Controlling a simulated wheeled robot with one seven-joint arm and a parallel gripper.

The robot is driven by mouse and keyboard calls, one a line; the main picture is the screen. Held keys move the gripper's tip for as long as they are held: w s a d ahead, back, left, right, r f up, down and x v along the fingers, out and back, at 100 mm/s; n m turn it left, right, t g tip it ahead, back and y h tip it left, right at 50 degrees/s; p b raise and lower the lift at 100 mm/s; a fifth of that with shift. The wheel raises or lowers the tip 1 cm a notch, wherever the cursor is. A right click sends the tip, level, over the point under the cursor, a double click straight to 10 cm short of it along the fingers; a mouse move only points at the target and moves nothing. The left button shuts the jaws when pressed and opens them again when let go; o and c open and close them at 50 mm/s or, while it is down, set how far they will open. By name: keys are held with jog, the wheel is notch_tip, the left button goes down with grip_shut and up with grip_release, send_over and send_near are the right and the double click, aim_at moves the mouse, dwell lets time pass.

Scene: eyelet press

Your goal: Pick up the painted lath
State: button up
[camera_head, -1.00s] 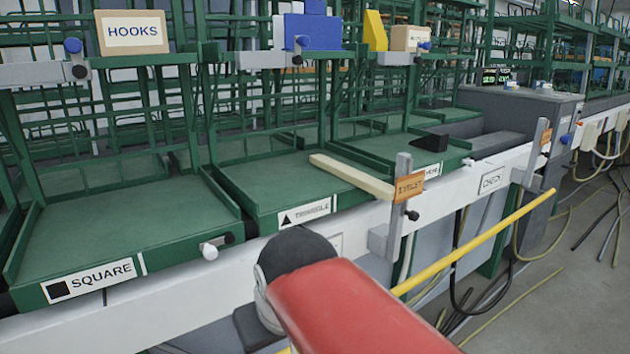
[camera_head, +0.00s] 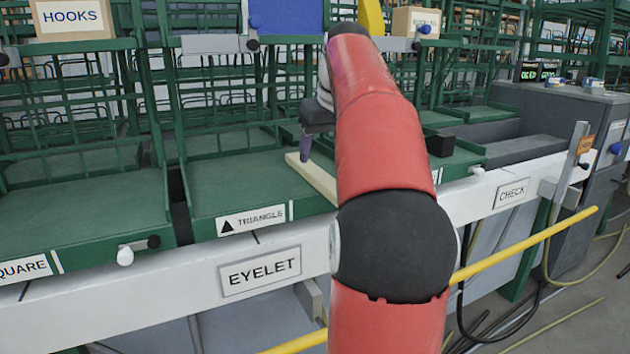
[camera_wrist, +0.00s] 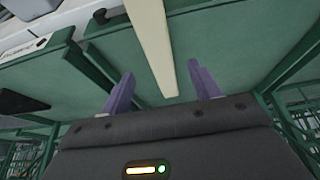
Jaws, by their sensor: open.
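The painted lath (camera_head: 312,180) is a plain cream strip lying on the green tray (camera_head: 230,180) labelled TRIANGLE, near its right side. My arm hides its right part in the head view. My gripper (camera_head: 304,155) points down over the lath's far end. In the wrist view, my gripper (camera_wrist: 162,86) is open and empty, its two purple fingers apart. The lath (camera_wrist: 152,45) runs from the top edge down to an end that shows between the fingers. I cannot tell how far the fingertips are above it.
Green wire racks rise behind the trays. A small black block (camera_head: 440,144) sits on the tray to the right. A white rail (camera_head: 190,283) with an EYELET sign (camera_head: 260,271) runs along the front. A yellow bar (camera_head: 530,243) slopes below it. A post (camera_head: 570,165) stands at right.

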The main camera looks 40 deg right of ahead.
aim_at(318, 173)
jog(key=b+x, duration=0.1)
jog(key=x, duration=0.4)
jog(key=shift+d+f, duration=0.1)
jog(key=shift+f, duration=0.2)
jog(key=c, duration=1.1)
jog(key=shift+r, duration=0.1)
jog(key=shift+c, duration=0.2)
